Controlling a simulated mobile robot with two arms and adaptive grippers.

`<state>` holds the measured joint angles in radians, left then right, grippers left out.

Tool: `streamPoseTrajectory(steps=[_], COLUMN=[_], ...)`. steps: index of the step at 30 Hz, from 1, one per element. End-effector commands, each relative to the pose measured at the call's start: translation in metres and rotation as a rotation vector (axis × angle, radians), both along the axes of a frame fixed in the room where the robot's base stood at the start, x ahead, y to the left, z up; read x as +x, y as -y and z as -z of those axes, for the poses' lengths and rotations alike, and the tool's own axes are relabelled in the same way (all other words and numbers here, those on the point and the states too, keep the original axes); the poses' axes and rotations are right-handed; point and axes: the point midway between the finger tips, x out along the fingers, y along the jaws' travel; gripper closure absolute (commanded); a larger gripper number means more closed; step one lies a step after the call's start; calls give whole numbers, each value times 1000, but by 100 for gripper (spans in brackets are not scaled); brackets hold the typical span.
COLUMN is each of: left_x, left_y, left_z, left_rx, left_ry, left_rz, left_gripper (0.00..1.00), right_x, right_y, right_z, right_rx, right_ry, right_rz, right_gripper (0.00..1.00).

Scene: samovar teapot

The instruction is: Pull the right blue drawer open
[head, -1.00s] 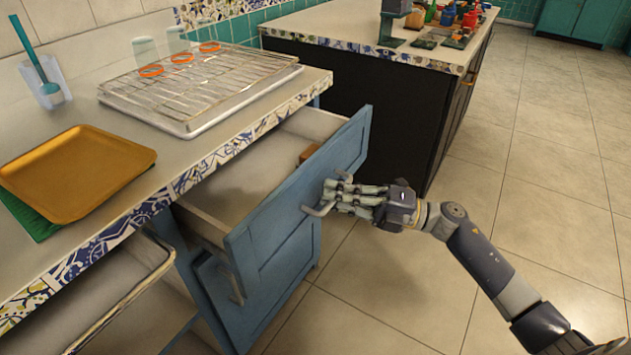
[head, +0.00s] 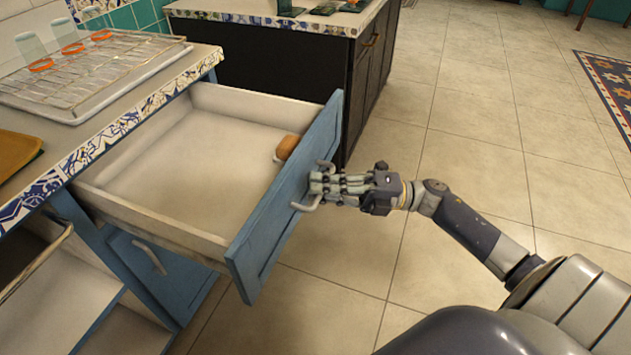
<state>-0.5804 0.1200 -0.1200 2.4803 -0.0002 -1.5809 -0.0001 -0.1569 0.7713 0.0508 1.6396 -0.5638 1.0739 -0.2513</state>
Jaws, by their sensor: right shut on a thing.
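The right blue drawer (head: 285,205) is pulled far out from under the tiled counter, and its pale inside shows. Its metal handle (head: 304,206) is on the outer face of the blue front. My right gripper (head: 318,188) comes in from the right and is shut on this handle. A small brown object (head: 286,147) lies inside the drawer against the front panel. My left gripper is not in view.
The counter (head: 118,122) holds a wire rack (head: 95,68) with glasses and an orange-brown tray (head: 15,150). A dark cabinet (head: 275,65) stands behind the drawer. The tiled floor (head: 480,130) to the right is open. A patterned rug (head: 612,82) lies far right.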

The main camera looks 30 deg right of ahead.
Motion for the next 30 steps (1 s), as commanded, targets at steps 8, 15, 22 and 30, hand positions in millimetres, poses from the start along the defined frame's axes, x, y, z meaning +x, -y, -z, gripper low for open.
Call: streamPoseTrajectory(steps=[8,15,22,30], left_x=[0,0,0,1], left_y=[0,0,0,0], left_z=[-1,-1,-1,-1], left_rx=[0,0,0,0], left_ry=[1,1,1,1], left_rz=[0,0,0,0], left_gripper=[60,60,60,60], right_x=[-4,-3,-3,-6], right_y=[3,2,3,9], right_z=[1,1,0,2], right_rx=[-1,-1,-1,-1], right_ry=[0,0,0,-2], right_rz=[-1,-1,-1,1], right_gripper=[100,100,82,82])
